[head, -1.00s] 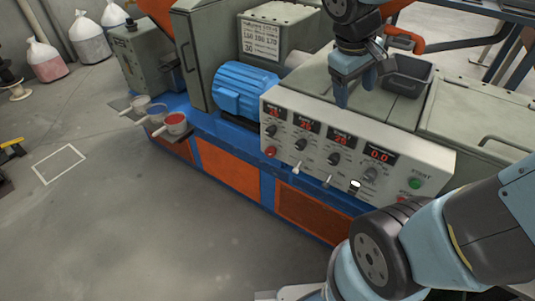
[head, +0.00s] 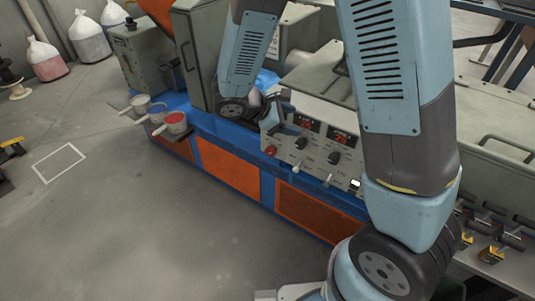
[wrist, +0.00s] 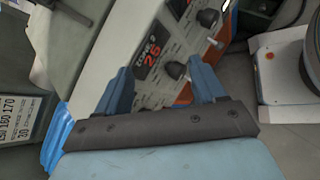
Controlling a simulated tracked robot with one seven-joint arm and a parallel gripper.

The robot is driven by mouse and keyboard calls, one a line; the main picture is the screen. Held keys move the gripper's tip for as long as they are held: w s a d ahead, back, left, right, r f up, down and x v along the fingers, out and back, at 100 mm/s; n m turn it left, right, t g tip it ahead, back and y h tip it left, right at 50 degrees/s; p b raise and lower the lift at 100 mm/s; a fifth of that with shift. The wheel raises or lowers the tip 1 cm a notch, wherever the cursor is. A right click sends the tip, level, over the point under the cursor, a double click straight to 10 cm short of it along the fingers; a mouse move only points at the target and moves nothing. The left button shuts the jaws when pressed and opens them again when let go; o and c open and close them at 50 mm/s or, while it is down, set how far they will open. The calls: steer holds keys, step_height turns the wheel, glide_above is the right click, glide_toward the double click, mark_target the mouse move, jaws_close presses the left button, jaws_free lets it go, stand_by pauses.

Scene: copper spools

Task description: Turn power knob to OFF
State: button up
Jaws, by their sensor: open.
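The control panel (head: 318,163) is a pale sloped box on the machine, with red displays, black knobs and a red button (head: 270,150). My arm hides its right part in the head view. I cannot tell which control is the power knob. My gripper (head: 277,112) is over the panel's left end. In the wrist view my gripper (wrist: 163,86) is open, with its two blue fingers apart and nothing held. A black knob (wrist: 176,70) shows between the fingers, beyond them; I cannot tell whether they touch the panel. A red display (wrist: 151,57) is beside it.
A blue motor is mostly hidden behind my arm. Cups (head: 173,122) stand on a ledge at the machine's left end. Yellow and black clamps (head: 491,253) are at the right. The floor (head: 110,225) at the front left is mostly clear.

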steer(key=a+f+n+t, duration=0.3)
steer(key=a+f+n, duration=0.2)
steer(key=a+f, duration=0.25)
steer(key=n+t+y, duration=0.2)
steer(key=n+t, duration=0.2)
steer(key=n, duration=0.2)
glide_toward(268, 153)
steer(key=x, duration=0.9)
steer(key=shift+w+d, duration=0.2)
steer(key=c, duration=1)
steer(key=shift+c, duration=0.2)
